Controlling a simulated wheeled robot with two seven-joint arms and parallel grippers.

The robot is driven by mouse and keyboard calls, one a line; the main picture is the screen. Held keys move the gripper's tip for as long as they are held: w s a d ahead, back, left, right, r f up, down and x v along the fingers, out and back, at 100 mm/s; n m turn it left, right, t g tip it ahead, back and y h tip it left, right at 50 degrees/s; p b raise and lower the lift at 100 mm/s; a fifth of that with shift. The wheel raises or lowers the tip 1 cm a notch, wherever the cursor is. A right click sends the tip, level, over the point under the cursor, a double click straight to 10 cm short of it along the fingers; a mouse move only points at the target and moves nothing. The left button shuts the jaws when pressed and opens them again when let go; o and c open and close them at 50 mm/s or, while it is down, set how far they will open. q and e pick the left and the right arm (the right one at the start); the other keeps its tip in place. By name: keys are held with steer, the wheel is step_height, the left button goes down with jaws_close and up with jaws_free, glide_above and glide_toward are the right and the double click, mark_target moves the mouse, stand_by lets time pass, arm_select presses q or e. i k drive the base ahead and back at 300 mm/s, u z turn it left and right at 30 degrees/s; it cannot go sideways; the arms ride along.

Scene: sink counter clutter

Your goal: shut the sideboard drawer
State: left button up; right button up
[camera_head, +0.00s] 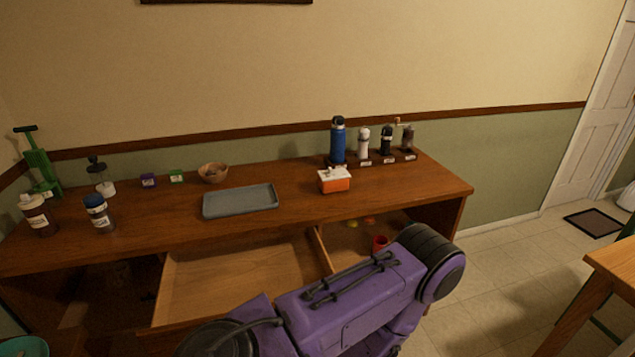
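The wooden sideboard (300,205) stands along the wall. Its drawer (235,275) is pulled out at the front, showing a bare light-wood bottom and a right side wall (321,250). The near right part of the drawer is hidden behind a purple link of my arm, which crosses the lower middle of the view. Neither my left nor my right gripper shows, so I cannot tell what they touch.
A grey tray (240,201), a bowl (213,172), an orange box (334,181) and a blue bottle (338,140) stand on top. A red cup (380,243) is right of the drawer. A wooden table (612,262) stands at right; floor between is clear.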

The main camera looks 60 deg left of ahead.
mark_target(198, 286)
steer(key=z, duration=0.2)
steer(key=i, duration=1.8)
steer(key=u, duration=4.35)
steer(key=i, duration=1)
steer(key=z, duration=0.05)
